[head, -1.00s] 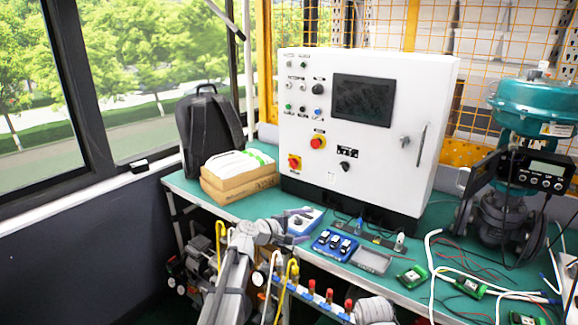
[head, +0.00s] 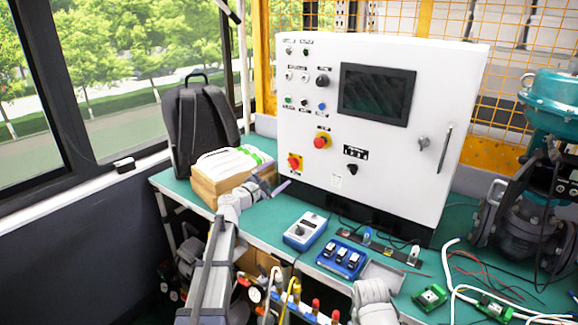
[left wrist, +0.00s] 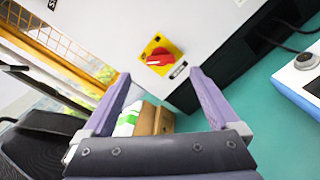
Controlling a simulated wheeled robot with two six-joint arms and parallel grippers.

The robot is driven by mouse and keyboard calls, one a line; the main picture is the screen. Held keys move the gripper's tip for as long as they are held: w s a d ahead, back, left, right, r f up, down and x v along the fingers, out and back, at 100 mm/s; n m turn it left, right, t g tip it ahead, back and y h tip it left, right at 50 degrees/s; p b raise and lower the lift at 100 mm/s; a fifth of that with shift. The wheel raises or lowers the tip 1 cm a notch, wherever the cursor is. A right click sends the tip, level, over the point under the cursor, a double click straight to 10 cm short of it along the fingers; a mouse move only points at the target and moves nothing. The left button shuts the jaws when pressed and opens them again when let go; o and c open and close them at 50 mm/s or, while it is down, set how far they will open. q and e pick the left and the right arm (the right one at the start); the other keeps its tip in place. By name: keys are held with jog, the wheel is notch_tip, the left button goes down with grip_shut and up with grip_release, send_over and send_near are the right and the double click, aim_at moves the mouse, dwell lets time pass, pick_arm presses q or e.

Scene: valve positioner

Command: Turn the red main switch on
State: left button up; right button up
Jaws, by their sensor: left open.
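The red main switch (head: 294,162) is a red rotary handle on a square yellow plate, low on the left of the white control cabinet's front (head: 375,150). In the left wrist view the switch (left wrist: 160,57) shows ahead, just beyond the fingertips, its red handle lying roughly across the tilted picture. My left gripper (head: 270,181) is in front of the cabinet, below and left of the switch in the head view. Its two purple fingers (left wrist: 160,74) are apart with nothing between them, and they do not appear to touch the switch.
A red knob on yellow (head: 321,141) sits up and right of the switch. Cardboard boxes (head: 215,188) and a black backpack (head: 197,130) stand left of the cabinet. A blue-white meter (head: 305,231) and a blue tray (head: 340,262) lie on the green bench in front.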

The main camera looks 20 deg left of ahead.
aim_at(291, 165)
pick_arm(q)
jog(key=x, duration=0.7)
jog(key=shift+w+f, duration=0.1)
jog(key=shift+w, duration=0.15)
jog(key=c, duration=1.4)
